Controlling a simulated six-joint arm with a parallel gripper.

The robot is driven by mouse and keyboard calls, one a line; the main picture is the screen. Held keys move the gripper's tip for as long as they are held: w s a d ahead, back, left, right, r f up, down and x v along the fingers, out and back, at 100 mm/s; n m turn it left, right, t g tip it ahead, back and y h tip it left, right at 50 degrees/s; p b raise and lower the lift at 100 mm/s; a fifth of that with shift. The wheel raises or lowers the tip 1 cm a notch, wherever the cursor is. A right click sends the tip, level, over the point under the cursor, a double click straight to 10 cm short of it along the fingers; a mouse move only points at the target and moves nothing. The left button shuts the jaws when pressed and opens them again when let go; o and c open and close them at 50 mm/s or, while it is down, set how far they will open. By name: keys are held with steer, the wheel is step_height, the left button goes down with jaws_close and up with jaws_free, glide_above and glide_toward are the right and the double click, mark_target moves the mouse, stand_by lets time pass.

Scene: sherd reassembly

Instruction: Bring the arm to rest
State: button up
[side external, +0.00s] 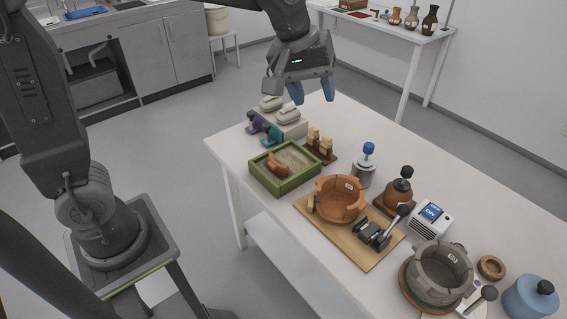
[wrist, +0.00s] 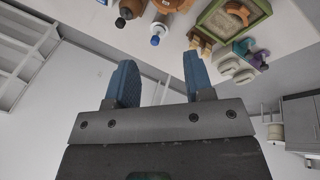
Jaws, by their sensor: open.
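My gripper (side external: 313,92) is open and empty, held above the far left end of the white table, over the pale stones. Its two blue fingers stand apart in the wrist view (wrist: 160,85), with nothing between them. An orange sherd (side external: 278,164) lies in the green-framed sand tray (side external: 309,175). An orange bowl (side external: 338,212) with a broken, notched rim stands on a wooden board (side external: 352,254). The tray (wrist: 207,27) and the sherd (wrist: 238,12) also show upside down in the wrist view.
Purple and teal handled tools (side external: 270,137) stand near the tray. A blue-capped jar (side external: 367,165), a brown pot (side external: 398,190), a grey bowl (side external: 439,273) and a blue lidded pot (side external: 530,298) crowd the table. The air around my gripper is clear.

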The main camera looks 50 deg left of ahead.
steer(key=s+a+f+m+t, duration=0.1)
steer(key=s+a+m, duration=0.2)
steer(key=s, duration=0.6)
steer(key=s+a+f+m+t+y, duration=0.1)
steer(key=s+a+m, duration=0.2)
steer(key=s, duration=0.7)
steer(key=shift+a+f+m+y, duration=0.15)
steer(key=shift+a+m+y, duration=0.15)
steer(key=shift+m, duration=0.4)
